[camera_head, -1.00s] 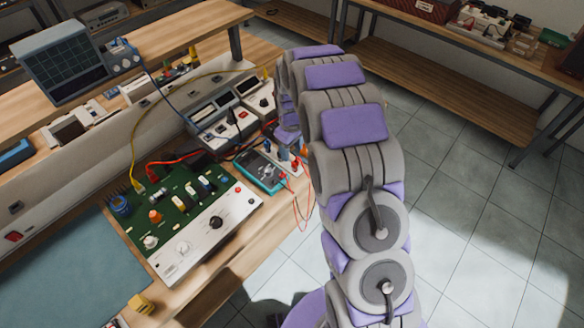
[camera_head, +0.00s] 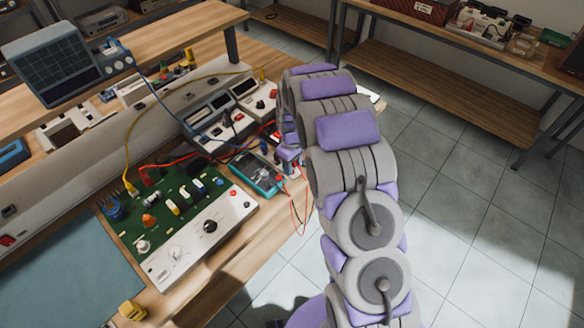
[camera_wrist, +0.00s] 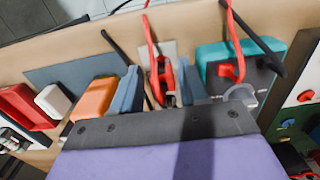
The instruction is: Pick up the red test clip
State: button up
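In the wrist view, my gripper (camera_wrist: 160,92) has two blue-grey fingers standing apart. The red test clip (camera_wrist: 163,78) with its red lead shows between them, with small gaps seeming to remain on both sides. Its lower end is hidden behind my gripper body. In the head view, my gripper (camera_head: 290,155) is small and partly hidden by my arm, just right of the teal multimeter (camera_head: 257,172). The clip cannot be made out there. The multimeter (camera_wrist: 225,62) is right of the fingers in the wrist view.
An orange piece (camera_wrist: 97,97) lies close outside the left finger, with a red piece (camera_wrist: 25,105) and a white piece (camera_wrist: 53,100) beyond. A green circuit board (camera_head: 165,205) with a white panel sits left of the multimeter. Red leads (camera_head: 303,205) hang over the bench edge.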

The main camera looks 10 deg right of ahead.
jog(key=c, duration=0.3)
jog(key=shift+a, duration=0.3)
jog(key=c, duration=0.3)
jog(key=shift+d+r, duration=0.1)
jog(key=shift+r, duration=0.05)
jog(key=shift+c, duration=0.2)
jog(key=shift+d+r+p, duration=0.1)
jog(key=shift+r+p, duration=0.2)
jog(key=shift+r, duration=0.3)
jog(key=shift+s+a+r+p, duration=0.15)
jog(key=shift+r+p, duration=0.1)
jog(key=shift+r, duration=0.35)
jog(key=shift+s+a+r+p, duration=0.1)
jog(key=shift+s+r+p, duration=0.1)
jog(key=shift+r, duration=0.4)
jog(key=s+a+r+p, duration=0.1)
jog(key=s+a+p, duration=0.2)
jog(key=s+a, duration=0.8)
notch_tip(320, 180, up, 7)
jog(key=d+p, duration=0.1)
jog(key=p, duration=0.1)
jog(key=shift+s, duration=0.35)
jog(key=shift+d+r, duration=0.1)
jog(key=shift+d, duration=0.05)
